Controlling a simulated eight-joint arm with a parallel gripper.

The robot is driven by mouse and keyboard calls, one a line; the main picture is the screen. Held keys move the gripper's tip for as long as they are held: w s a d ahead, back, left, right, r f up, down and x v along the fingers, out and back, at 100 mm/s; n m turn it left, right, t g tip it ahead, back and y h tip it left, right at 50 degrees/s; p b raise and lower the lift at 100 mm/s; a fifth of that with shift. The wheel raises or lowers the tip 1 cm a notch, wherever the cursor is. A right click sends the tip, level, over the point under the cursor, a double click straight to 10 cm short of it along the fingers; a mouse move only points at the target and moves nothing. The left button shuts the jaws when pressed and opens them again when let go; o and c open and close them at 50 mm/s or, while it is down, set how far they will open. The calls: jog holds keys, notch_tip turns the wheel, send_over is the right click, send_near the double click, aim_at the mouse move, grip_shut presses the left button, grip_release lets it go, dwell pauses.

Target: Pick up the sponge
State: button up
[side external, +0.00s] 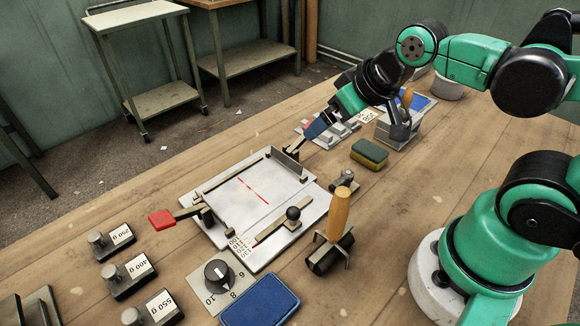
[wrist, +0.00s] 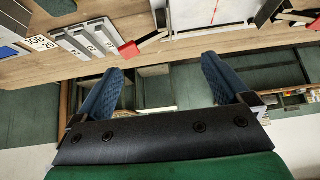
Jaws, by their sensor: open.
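The sponge (side external: 369,153) has a dark green top and a yellow lower layer. It lies flat on the wooden table, right of the metal plate. In the wrist view, a dark green shape at the top edge looks like the sponge (wrist: 57,5), mostly cut off. My gripper (side external: 312,131) is beyond the sponge and to its left, over the table's far edge. It also shows in the wrist view (wrist: 160,65), with its two blue textured fingers spread wide and nothing between them.
A metal feeder plate (side external: 235,222) with a red-handled lever (side external: 162,219) lies left of the sponge. Grey blocks (side external: 335,132) and a dark grey punch-like tool (side external: 398,126) stand behind it. A wooden-handled tool (side external: 337,216) stands nearer. Bare table lies right of the sponge.

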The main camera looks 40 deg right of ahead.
jog(key=w+d+f+g, duration=0.1)
jog(key=d+f+g, duration=0.25)
jog(key=d, duration=0.35)
jog(key=g, duration=0.4)
send_over(370, 149)
jog(key=shift+t, duration=0.25)
notch_tip(370, 149, down, 4)
jog(key=shift+f, duration=3)
jog(key=c, duration=1.4)
jog(key=shift+c, duration=0.2)
notch_tip(370, 149, up, 20)
